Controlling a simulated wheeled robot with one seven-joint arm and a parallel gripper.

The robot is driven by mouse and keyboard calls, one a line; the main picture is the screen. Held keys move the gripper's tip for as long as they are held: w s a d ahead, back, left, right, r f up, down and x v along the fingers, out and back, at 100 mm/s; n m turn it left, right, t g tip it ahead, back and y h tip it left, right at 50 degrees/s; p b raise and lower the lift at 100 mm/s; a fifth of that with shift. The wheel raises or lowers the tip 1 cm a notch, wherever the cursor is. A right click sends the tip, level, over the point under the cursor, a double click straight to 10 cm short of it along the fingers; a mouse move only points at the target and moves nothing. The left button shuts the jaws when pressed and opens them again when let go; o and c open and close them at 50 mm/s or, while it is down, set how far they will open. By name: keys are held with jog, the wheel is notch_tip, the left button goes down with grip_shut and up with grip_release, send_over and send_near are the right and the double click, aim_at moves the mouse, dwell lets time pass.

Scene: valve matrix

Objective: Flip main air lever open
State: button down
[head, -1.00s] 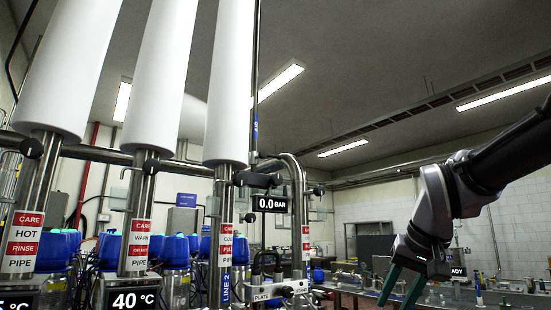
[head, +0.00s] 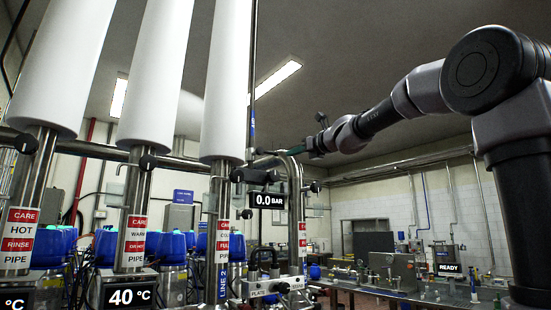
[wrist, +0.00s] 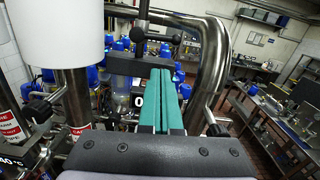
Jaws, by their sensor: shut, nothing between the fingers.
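The air line is a thin vertical pipe (head: 252,130) with a blue label. At its lower end, above the 0.0 BAR display (head: 268,201), sits a dark horizontal bar-like part (head: 252,175), which looks like the main air lever. In the wrist view this dark part (wrist: 130,66) lies just beyond my fingertips. My gripper (head: 276,153) has green fingers, shut and empty, reaching in from the right at about the height of the pipe's lower end. In the wrist view the closed fingers (wrist: 160,75) point at the dark part's right end; I cannot tell whether they touch it.
A curved steel pipe (wrist: 213,55) bends close on the right of my fingers. Three white-sleeved pipes (head: 222,90) with red CARE labels stand at left. A PLATE fitting (head: 270,287) is below. A bench (head: 390,285) with equipment and a READY display stands at right. Space above is clear.

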aim_at(270, 153)
jog(key=shift+w+a+r, duration=0.1)
jog(key=shift+w+r, duration=0.05)
jog(key=shift+r, duration=0.1)
jog(key=x, duration=1)
